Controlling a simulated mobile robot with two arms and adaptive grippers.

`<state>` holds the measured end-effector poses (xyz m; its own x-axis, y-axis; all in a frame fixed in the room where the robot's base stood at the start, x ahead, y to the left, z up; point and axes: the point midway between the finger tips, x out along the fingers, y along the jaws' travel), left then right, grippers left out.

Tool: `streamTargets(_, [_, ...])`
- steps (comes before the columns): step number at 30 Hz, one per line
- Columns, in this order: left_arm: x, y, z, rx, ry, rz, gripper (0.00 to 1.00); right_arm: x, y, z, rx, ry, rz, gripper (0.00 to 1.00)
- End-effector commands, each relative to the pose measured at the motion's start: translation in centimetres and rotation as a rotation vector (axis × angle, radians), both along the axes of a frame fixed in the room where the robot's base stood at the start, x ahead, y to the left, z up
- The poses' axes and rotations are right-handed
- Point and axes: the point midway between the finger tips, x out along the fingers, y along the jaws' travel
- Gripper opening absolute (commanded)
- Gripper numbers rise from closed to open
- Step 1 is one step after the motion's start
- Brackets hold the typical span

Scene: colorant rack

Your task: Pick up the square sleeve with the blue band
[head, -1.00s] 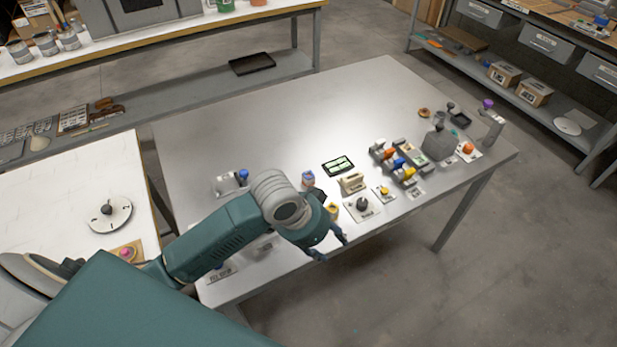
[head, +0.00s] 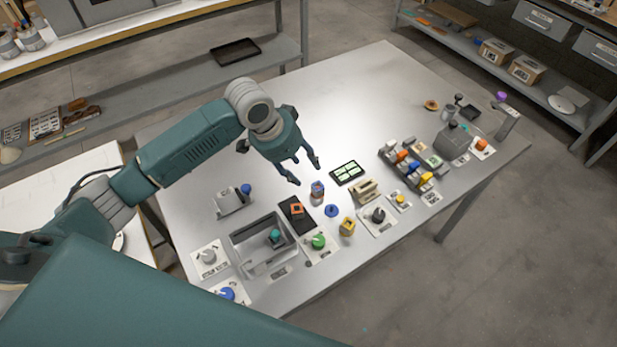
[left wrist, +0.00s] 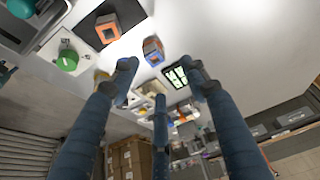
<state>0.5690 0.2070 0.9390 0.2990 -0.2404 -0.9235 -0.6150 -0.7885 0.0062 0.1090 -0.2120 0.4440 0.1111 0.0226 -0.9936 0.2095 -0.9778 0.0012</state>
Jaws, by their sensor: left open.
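The square sleeve with the blue band (head: 317,187) stands upright on the metal table in the head view, with some orange near its top. It also shows in the left wrist view (left wrist: 152,50), its blue band around an orange-rimmed opening. My left gripper (head: 306,174) is open and empty, above the table and beside the sleeve in the head view. In the left wrist view its spread fingers (left wrist: 158,72) point toward the area just below the sleeve, apart from it as far as I can tell. My right gripper is not in view.
An orange-topped square piece (head: 297,209) sits on a black pad. A blue round piece (head: 331,211), a yellow square piece (head: 347,227) and a green knob (head: 318,241) are close by. A dark-framed panel (head: 347,172) lies right of the sleeve. The table's back is clear.

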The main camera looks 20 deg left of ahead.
Motion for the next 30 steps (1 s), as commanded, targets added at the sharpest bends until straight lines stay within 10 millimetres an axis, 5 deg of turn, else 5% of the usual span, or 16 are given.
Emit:
streamTargets(13, [1.5, -1.4, -5.0, 0.000, 0.002, 0.001, 0.45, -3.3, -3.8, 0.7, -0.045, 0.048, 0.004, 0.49])
streamTargets(24, [2.4, -2.9, -9.4, 0.000, 0.002, 0.001, 0.45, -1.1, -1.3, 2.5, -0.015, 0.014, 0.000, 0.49])
streamTargets(30, [2.6, -3.0, -9.8, 0.001, 0.001, -0.001, 0.45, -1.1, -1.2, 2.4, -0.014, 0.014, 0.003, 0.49])
